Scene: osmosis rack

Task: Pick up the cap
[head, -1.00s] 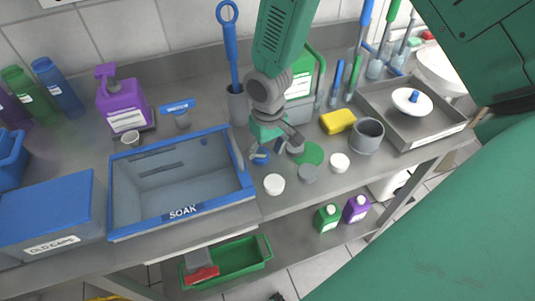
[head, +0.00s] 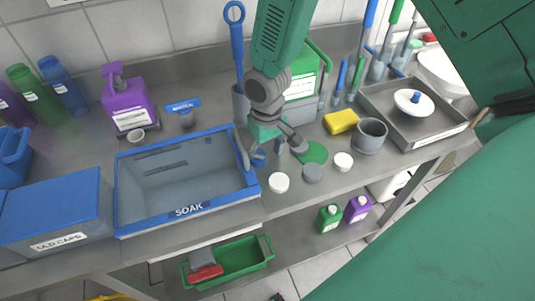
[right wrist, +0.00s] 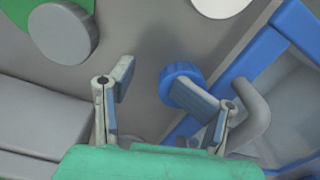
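A blue cap with a ridged rim (right wrist: 180,84) lies on the grey counter beside the soak tray. In the head view the blue cap (head: 259,159) is partly hidden by my right gripper (head: 273,148), which is low over the counter. In the right wrist view my right gripper (right wrist: 158,88) is open. Its right finger overlaps the blue cap; I cannot tell whether they touch. My left gripper does not show.
The blue-rimmed soak tray (head: 217,204) stands close on the left, beside the blue-lidded old caps box (head: 55,212). A grey cup (head: 369,137) and yellow sponge (head: 340,121) stand to the right. A grey holder with a blue brush (head: 241,103) is behind.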

